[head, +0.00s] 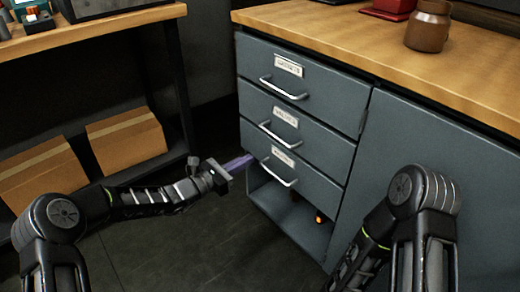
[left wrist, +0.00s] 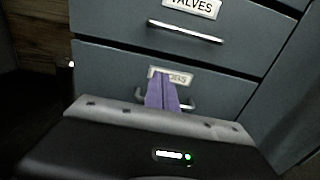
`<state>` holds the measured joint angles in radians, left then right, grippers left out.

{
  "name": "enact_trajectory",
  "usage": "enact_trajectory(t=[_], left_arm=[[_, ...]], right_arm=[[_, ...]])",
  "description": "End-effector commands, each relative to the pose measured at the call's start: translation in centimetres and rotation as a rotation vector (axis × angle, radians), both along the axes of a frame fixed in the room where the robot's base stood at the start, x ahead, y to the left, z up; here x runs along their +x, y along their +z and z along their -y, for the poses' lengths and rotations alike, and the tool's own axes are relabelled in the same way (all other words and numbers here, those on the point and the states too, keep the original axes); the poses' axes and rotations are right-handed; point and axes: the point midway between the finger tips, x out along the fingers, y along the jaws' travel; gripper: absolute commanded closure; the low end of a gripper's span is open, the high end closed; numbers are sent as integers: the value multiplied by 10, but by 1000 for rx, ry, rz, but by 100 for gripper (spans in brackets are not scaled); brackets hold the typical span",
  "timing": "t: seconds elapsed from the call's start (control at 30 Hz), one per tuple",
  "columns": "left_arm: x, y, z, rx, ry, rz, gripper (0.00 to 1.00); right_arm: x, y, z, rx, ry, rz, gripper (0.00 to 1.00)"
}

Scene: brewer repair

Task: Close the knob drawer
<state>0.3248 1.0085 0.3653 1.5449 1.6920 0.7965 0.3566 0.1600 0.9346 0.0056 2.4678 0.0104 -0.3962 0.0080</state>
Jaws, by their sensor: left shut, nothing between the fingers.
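The knob drawer (head: 315,187) is the lowest of three grey drawers; its label is partly covered in the left wrist view. Its front looks about flush with the drawers above, with no clear gap showing. Its silver handle (head: 280,177) is in plain sight in the head view. My left gripper (head: 245,160) has purple fingers, shut and empty, just left of that handle. In the left wrist view the fingers (left wrist: 163,88) overlap the label and the middle of the handle; I cannot tell whether they touch the drawer. My right gripper is out of view.
The valves drawer (head: 320,150) and the top drawer (head: 325,100) look closed. An open compartment (head: 290,222) lies under the knob drawer. Cardboard boxes (head: 128,142) sit on a shelf at left. A brown jar (head: 428,28) stands on the wooden worktop (head: 350,42).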

Motion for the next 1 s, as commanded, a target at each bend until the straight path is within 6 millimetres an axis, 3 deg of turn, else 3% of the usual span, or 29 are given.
enact_trajectory(t=[0.1, 0.23, 0.83, 0.93, 1.0], left_arm=[[-12, 3, -19, 1, 2, -1, 100], [-21, 0, -29, 1, 0, -1, 100], [-23, -2, -33, 9, 1, 4, 100], [-23, -14, -33, 67, 2, 2, 100], [-31, -33, -30, 150, -24, 1, 100]], right_arm=[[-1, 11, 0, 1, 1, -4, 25], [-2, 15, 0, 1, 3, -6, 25], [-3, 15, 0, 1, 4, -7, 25], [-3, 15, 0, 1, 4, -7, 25], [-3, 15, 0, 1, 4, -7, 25]])
